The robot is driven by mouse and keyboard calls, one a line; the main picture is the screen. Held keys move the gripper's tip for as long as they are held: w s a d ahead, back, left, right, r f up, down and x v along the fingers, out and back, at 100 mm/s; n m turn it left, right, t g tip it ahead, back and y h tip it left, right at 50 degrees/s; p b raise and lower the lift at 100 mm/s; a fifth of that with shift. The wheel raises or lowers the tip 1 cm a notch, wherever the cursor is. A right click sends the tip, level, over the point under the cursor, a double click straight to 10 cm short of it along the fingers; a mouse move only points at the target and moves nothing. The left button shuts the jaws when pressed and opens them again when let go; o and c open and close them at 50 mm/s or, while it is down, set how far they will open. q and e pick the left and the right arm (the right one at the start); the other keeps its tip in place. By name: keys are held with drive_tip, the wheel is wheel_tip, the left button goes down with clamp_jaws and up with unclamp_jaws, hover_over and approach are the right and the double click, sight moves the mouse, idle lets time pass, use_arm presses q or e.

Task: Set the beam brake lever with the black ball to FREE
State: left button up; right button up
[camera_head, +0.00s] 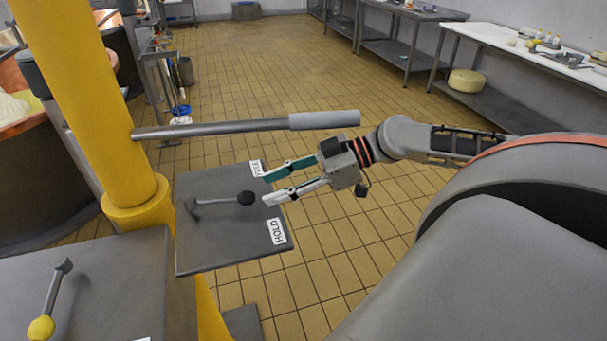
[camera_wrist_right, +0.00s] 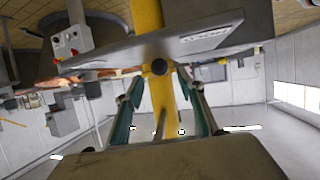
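The brake lever (camera_head: 217,201) lies on a dark grey plate (camera_head: 215,250) and ends in a black ball (camera_head: 246,198). It points right, with the ball between the HOLD label (camera_head: 277,231) at the near side and a smaller-looking white label (camera_head: 257,168) at the far side, whose text is hard to read. My right gripper (camera_head: 267,189) is open and empty, its fingertips just right of the ball. In the right wrist view the ball (camera_wrist_right: 159,67) appears centred between the spread fingers, near their tips; contact cannot be told. My left gripper is not in view.
A thick bar with a light grey grip (camera_head: 324,120) extends right from the yellow post (camera_head: 85,95), beyond the plate. A second lever with a yellow ball (camera_head: 41,328) stands on another grey plate at lower left. Tiled floor is open beyond.

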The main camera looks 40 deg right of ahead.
drive_tip(key=shift+v, duration=2.95)
drive_tip(key=shift+c, duration=0.3)
